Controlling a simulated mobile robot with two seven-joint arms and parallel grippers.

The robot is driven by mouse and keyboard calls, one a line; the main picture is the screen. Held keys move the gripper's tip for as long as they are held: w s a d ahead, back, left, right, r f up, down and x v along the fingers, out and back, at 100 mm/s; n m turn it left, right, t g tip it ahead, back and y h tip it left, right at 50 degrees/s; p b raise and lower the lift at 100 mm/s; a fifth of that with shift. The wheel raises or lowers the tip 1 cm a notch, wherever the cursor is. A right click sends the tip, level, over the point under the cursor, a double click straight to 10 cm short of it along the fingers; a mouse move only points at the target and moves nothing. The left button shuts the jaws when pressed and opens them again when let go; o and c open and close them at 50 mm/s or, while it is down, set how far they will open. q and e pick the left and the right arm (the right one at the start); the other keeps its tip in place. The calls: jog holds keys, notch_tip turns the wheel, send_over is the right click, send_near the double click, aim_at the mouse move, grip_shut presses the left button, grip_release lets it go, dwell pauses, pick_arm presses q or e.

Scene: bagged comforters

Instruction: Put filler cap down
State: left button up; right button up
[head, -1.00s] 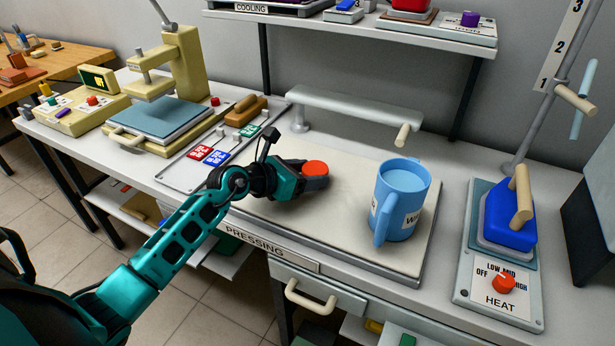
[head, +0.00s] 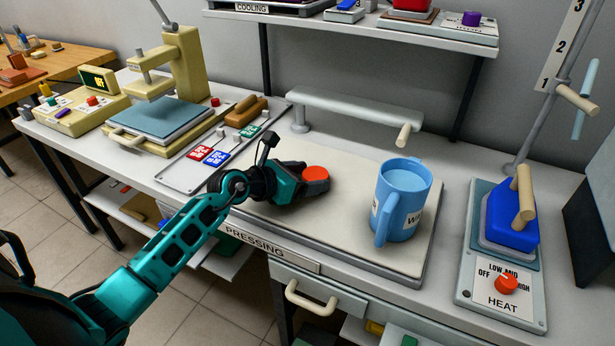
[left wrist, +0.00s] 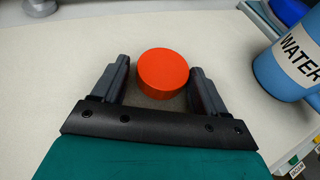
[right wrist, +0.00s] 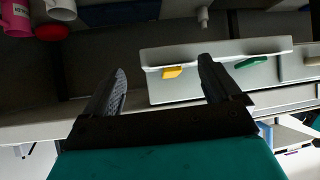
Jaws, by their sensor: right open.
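The filler cap (head: 316,174) is a round orange-red disc at the left-middle of the pale pressing board (head: 340,235). It appears to sit on the board. It also shows in the left wrist view (left wrist: 163,72), between the fingers of my left gripper (left wrist: 158,80). The fingers are spread; a narrow gap shows at the cap's left, and the right finger is close to its edge. In the head view my left gripper (head: 308,178) is low over the board. A blue mug-shaped water container (head: 403,205) stands to the right. My right gripper (right wrist: 160,85) is open and empty.
A blue iron (head: 510,220) stands on its heat base at the right. A pale sleeve-board arm (head: 355,105) spans behind the cap. A heat press (head: 160,110) stands at the left. The board between cap and water container is clear. The right wrist view shows a shelf with small blocks.

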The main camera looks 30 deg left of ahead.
pick_arm(q)
jog(key=shift+o, duration=0.4)
jog(key=shift+s+d+f, duration=0.15)
jog(key=shift+d+f, duration=0.15)
jog(key=shift+r, duration=0.15)
jog(key=shift+r+p, duration=0.45)
jog(key=shift+r, duration=0.15)
jog(key=v, duration=1.2)
jog(key=shift+a+p, duration=0.2)
jog(key=shift+p, duration=0.1)
